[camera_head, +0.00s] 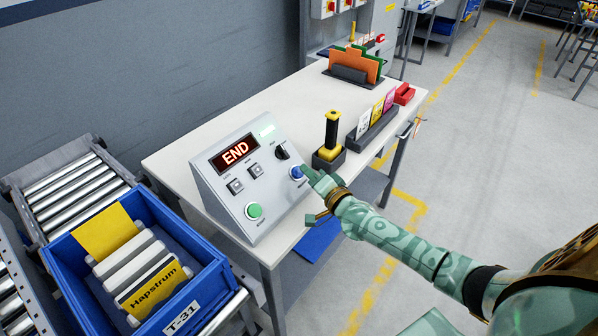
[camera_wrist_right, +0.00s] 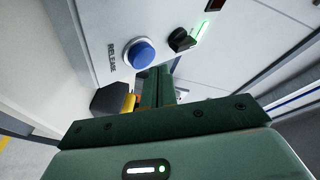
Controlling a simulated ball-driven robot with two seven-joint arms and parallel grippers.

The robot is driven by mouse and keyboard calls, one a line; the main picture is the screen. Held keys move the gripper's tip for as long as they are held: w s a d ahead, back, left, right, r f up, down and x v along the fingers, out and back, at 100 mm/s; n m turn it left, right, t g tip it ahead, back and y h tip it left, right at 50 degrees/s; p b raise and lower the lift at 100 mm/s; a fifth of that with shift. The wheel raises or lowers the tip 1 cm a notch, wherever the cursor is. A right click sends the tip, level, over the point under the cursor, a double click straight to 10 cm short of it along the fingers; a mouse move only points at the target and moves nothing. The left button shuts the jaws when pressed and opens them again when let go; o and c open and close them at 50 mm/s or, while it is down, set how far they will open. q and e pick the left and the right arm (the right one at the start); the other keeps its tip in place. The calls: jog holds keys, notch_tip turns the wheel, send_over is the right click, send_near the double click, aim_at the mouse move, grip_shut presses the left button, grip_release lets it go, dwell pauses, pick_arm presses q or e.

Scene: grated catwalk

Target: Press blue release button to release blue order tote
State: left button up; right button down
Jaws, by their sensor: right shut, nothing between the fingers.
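The blue release button (camera_head: 297,172) sits on the sloped face of a grey control box (camera_head: 225,178) on the white table. In the right wrist view the button (camera_wrist_right: 140,53) is beside the word RELEASE. My right gripper (camera_head: 309,173) is shut and empty, its fingertips close to the button's right side. In the right wrist view the fingers (camera_wrist_right: 157,80) show just below and right of the button; I cannot tell whether they touch it. The blue tote (camera_head: 181,319), labelled T-31, stands on the roller conveyor at left and holds several packages. My left gripper is not in view.
A black and yellow handled tool (camera_head: 331,135) stands close behind my gripper. Card holders (camera_head: 375,120) are farther back.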

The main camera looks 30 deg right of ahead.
jog(key=shift+f, duration=0.1)
jog(key=shift+w+a+f, duration=0.15)
jog(key=shift+w+f, duration=0.1)
dwell(0.3)
